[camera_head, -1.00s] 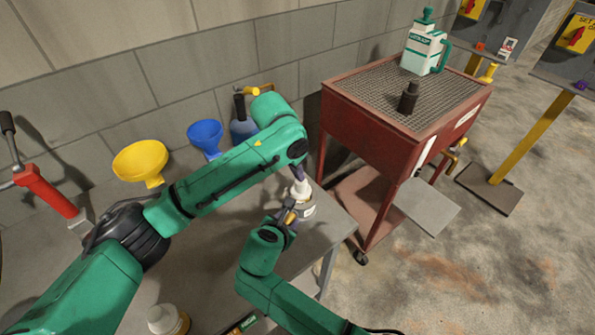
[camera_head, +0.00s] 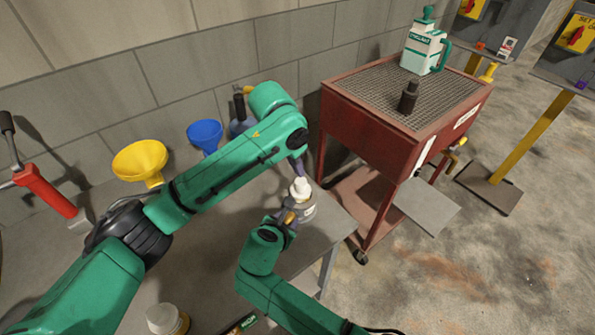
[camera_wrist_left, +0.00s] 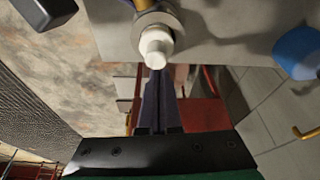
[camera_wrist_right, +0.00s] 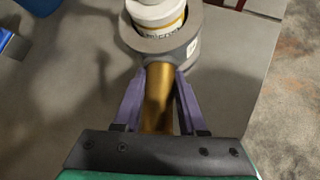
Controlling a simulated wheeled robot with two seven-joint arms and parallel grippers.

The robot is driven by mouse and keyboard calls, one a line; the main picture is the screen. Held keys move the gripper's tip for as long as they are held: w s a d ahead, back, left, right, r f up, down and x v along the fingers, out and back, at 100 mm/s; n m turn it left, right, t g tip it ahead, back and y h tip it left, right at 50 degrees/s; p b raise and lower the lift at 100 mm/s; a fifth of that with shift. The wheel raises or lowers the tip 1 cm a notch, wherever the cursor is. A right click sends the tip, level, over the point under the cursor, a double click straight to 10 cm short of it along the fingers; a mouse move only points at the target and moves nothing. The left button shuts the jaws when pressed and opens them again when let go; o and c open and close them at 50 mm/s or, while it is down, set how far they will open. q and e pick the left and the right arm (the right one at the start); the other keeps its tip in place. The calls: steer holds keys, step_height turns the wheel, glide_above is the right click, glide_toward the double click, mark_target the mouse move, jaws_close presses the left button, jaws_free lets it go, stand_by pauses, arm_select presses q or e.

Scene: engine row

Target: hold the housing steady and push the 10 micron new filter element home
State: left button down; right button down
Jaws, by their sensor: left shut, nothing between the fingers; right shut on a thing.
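The white filter element (camera_head: 302,187) stands upright in the round grey housing (camera_head: 304,212) on the bench. In the right wrist view the element (camera_wrist_right: 156,14), with a yellow band and a partly hidden "micron" label, protrudes above the housing's rim (camera_wrist_right: 178,47). My left gripper (camera_head: 298,172) is shut and empty. In the left wrist view its fingertips (camera_wrist_left: 158,72) are at the edge of the element's white top (camera_wrist_left: 156,46); I cannot tell whether they touch. My right gripper (camera_wrist_right: 160,75) is shut on the housing's brass-coloured handle (camera_wrist_right: 157,100).
Another white filter (camera_head: 165,319) is at the front. A red parts washer (camera_head: 372,124) stands beyond the bench's right edge.

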steer(key=shift+f, duration=0.15)
steer(key=c, duration=0.6)
jaws_free()
arm_select(q)
steer(key=v, duration=1.2)
arm_select(e)
steer(key=shift+o, duration=1.1)
steer(key=shift+w, duration=0.1)
steer(key=v, duration=1.2)
